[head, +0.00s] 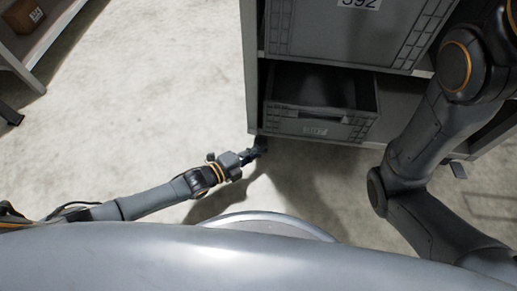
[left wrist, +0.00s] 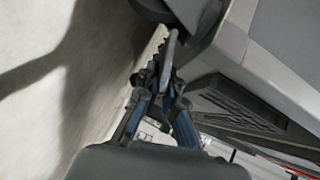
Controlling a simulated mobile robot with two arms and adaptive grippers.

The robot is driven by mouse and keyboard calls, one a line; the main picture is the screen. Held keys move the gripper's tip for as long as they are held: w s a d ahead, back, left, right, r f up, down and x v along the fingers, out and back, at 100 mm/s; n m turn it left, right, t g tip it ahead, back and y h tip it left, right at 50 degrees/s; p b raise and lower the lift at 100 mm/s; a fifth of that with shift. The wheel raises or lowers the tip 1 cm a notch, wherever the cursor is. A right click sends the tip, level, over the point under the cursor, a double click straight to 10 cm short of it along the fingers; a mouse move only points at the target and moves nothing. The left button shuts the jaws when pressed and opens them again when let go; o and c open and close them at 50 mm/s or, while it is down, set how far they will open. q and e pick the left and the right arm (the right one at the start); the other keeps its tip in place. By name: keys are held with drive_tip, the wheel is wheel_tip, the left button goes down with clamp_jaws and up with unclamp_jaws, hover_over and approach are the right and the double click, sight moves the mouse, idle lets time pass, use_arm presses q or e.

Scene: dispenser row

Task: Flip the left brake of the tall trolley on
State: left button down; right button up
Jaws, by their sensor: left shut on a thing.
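The tall trolley (head: 252,75) stands ahead, a grey frame with shelves holding grey crates. My left gripper (head: 259,149) reaches to the foot of its near left corner, low by the floor. In the left wrist view, my left gripper (left wrist: 167,78) is shut on the left brake (left wrist: 172,47), a thin grey lever beside a dark caster (left wrist: 150,8). The fingers partly cover the lever, and its exact tilt is hard to tell. In the head view the gripper hides the brake. My right arm shows at the right, but its gripper is out of view.
A grey crate (head: 315,122) sits on the trolley's low shelf, with another crate (head: 335,30) above. A dark flap (head: 458,170) shows under the trolley's right side. A shelf with a brown box (head: 24,15) stands at the far left. The floor (head: 140,100) between is clear.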

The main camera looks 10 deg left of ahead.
use_arm(q)
wheel_tip(320, 180, down, 2)
drive_tip(key=m+t+b, duration=0.1)
drive_tip(key=b, duration=0.1)
drive_tip(key=m+h+b, duration=0.1)
drive_tip(key=b, duration=0.2)
drive_tip(key=shift+s+f+t, duration=0.1)
drive_tip(key=shift+f+t, duration=0.1)
drive_tip(key=shift+t, duration=0.2)
drive_tip(key=shift+m+h+b, duration=0.3)
drive_tip(key=shift+r, duration=0.1)
drive_tip(key=c, duration=1.5)
unclamp_jaws()
drive_tip(key=v, duration=1.2)
